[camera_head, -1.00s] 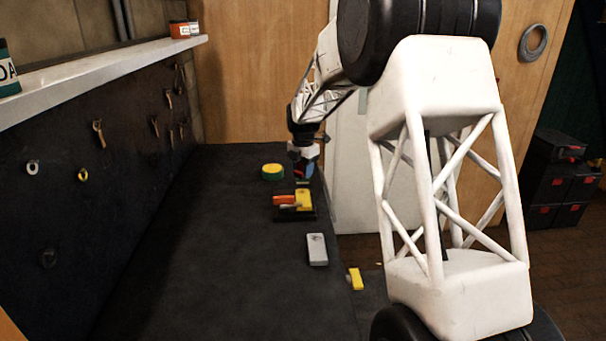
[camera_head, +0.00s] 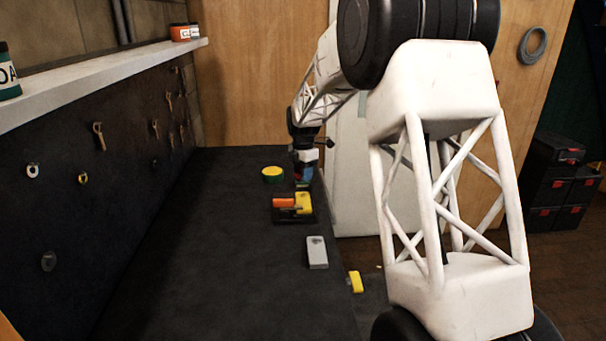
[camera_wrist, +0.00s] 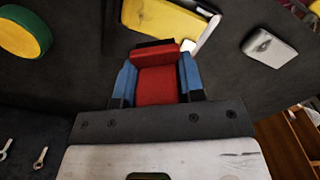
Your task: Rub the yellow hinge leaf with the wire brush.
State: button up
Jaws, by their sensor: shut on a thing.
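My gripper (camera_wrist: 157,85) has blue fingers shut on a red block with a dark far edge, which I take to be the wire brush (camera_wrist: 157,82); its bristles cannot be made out. In the head view my gripper (camera_head: 303,176) points down, low over the bench just beyond a dark tray. The yellow hinge leaf (camera_head: 304,203) lies at that tray; it also shows in the wrist view (camera_wrist: 168,17), ahead of the red block, which partly overlaps its surroundings. I cannot tell whether the brush touches anything.
A green and yellow round thing (camera_head: 272,174) stands to the left. A grey block (camera_head: 317,253) and another yellow piece (camera_head: 356,282) lie nearer. The bench's left side is clear.

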jog(key=m, duration=1.2)
jog(key=shift+m, duration=0.4)
jog(key=m, duration=0.6)
jog(key=shift+f, duration=0.1)
jog(key=m, duration=0.5)
jog(key=shift+m, duration=0.3)
jog(key=shift+f, duration=0.1)
